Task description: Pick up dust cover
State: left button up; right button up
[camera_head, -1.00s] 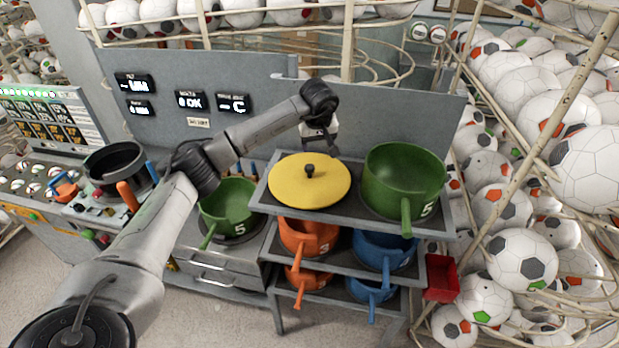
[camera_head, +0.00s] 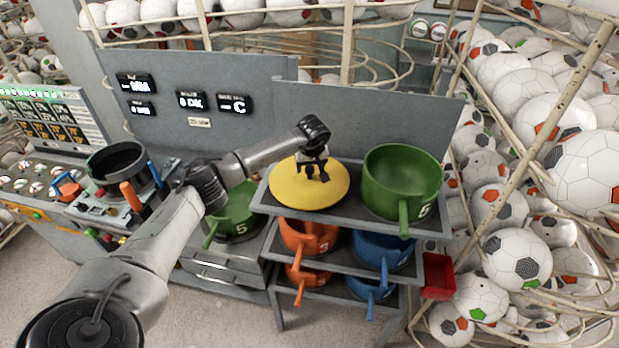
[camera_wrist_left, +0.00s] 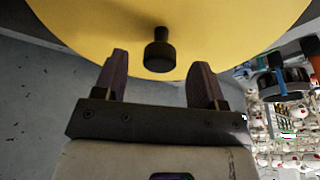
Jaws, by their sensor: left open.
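The dust cover is a round yellow lid (camera_head: 300,194) with a black knob, lying on the top shelf of the grey rack in the head view. My left gripper (camera_head: 315,173) is over the lid by its knob. In the left wrist view the lid (camera_wrist_left: 95,25) fills the top, and the black knob (camera_wrist_left: 159,52) stands between and just ahead of the open fingers (camera_wrist_left: 159,82). The fingers look apart from the knob. My right gripper is not in view.
A green pot (camera_head: 402,180) stands right of the lid on the top shelf (camera_head: 350,215). Orange pots (camera_head: 308,236) and blue pots (camera_head: 382,249) sit on lower shelves. Another green pot (camera_head: 232,212) is at the left. A grey panel (camera_head: 375,135) rises behind. Ball racks flank the right.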

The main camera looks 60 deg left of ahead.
pick_arm(q)
jog(key=shift+x, duration=1.35)
jog(key=shift+c, duration=0.5)
jog(key=c, duration=1.1)
jog(key=shift+r, duration=0.1)
